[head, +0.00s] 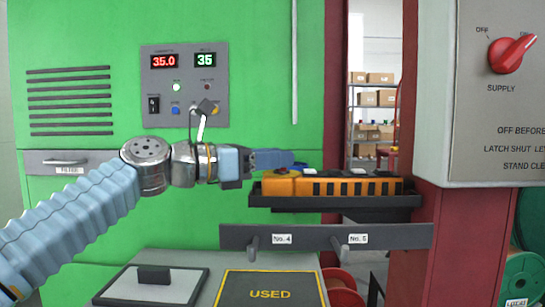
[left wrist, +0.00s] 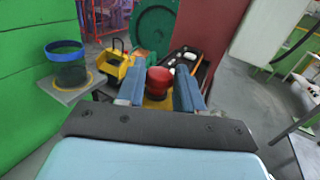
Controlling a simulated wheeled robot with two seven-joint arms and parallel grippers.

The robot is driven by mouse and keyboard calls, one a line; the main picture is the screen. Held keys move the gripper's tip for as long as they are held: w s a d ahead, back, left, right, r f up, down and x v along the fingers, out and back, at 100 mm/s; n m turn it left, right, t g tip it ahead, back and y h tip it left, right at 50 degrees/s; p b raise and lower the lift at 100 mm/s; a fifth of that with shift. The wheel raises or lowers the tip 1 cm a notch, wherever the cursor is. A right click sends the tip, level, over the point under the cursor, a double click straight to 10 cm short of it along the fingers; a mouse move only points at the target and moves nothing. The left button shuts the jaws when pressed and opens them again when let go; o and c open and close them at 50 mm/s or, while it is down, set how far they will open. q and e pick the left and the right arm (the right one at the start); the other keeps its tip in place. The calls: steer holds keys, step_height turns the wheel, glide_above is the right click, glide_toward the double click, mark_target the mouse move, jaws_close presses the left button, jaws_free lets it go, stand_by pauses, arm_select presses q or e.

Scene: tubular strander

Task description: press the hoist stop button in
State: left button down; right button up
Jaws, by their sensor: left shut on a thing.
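The orange hoist pendant (head: 330,186) lies in a black tray (head: 335,202) in the head view, with buttons along its top. The red stop button (left wrist: 158,80) shows in the left wrist view between my blue fingers. How far the button is pressed cannot be told. My right gripper is not in view.
A rail with hooks marked No. 4 and No. 5 (head: 325,237) runs below the tray. A green machine with a display panel (head: 186,85) stands behind the arm. A grey supply box (head: 500,130) is at right. A blue-rimmed container (left wrist: 66,66) stands on a ledge.

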arm_select(q)
steer(key=shift+f, duration=0.45)
steer(key=c, duration=0.7)
jaws_free()
steer(key=b+v, duration=0.3)
steer(key=v, duration=1.1)
